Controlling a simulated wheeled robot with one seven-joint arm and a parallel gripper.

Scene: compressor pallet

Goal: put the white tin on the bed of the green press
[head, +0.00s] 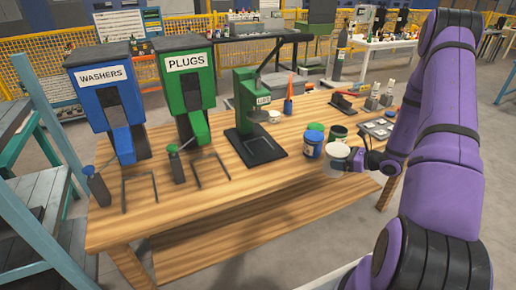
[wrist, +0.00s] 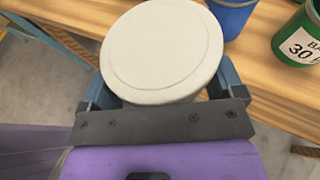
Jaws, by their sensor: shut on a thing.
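The white tin (head: 337,157) is in my gripper (head: 349,162), near the front right edge of the wooden table. In the wrist view the white tin (wrist: 162,45) fills the space between the fingers of my gripper (wrist: 160,90), its round lid facing the camera. The green press (head: 247,100) stands on the table left of the tin, on a dark base (head: 256,147). A small pale round thing sits under its head, partly hard to make out. The tin is apart from the press.
A blue tin (head: 312,145) and a dark green tin (head: 338,133) stand right beside the held tin. WASHERS (head: 106,100) and PLUGS (head: 186,90) dispensers stand at the left. The front middle of the table (head: 235,190) is clear.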

